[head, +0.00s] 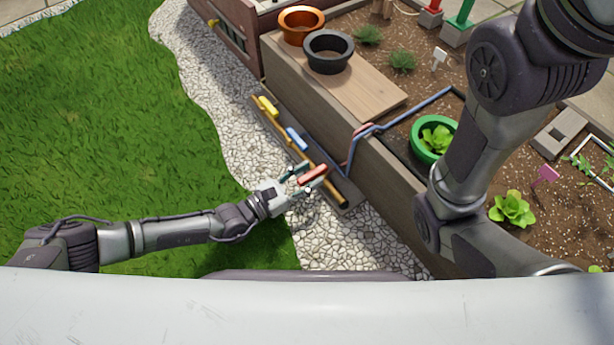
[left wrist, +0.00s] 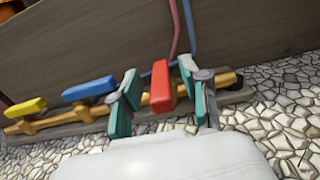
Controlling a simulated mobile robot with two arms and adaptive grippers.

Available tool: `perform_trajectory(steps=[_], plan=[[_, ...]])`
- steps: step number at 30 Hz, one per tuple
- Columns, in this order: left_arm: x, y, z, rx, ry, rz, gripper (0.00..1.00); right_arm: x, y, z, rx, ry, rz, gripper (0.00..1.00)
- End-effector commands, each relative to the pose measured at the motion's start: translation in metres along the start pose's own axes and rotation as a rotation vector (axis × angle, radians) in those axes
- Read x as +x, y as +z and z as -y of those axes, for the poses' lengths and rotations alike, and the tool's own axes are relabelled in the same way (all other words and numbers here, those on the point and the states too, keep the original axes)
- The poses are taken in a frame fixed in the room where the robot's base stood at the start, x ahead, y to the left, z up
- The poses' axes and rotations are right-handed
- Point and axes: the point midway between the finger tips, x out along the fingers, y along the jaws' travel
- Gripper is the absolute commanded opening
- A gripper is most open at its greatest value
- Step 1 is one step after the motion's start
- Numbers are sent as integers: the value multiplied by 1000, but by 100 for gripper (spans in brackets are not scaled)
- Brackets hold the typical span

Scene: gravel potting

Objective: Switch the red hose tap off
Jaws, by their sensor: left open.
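The red hose tap (head: 313,174) is at the near end of a brass pipe (head: 327,181) low beside the planter. Its handle lies across the pipe, while the yellow tap (head: 268,106) and blue tap (head: 296,138) have handles roughly along it. My left gripper (head: 304,181) is open at the red tap. In the left wrist view the red handle (left wrist: 161,87) stands between the two teal fingers, with a visible gap on each side. My right gripper is out of view.
The wooden planter wall (left wrist: 100,45) rises close behind the taps. A red hose and a blue hose (head: 409,110) run up over its edge. White gravel (head: 225,125) and grass (head: 110,130) lie open to the left. My right arm hangs over the planter at right.

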Motion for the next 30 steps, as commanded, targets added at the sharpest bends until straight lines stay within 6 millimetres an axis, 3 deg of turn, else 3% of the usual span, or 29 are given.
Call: perform_trajectory(steps=[6, 14, 30], plan=[[0, 0, 0, 0, 0, 0, 44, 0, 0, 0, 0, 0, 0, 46], [0, 0, 0, 0, 0, 0, 1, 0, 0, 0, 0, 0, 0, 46], [-4, 0, 0, -4, 27, -2, 0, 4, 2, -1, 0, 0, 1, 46]])
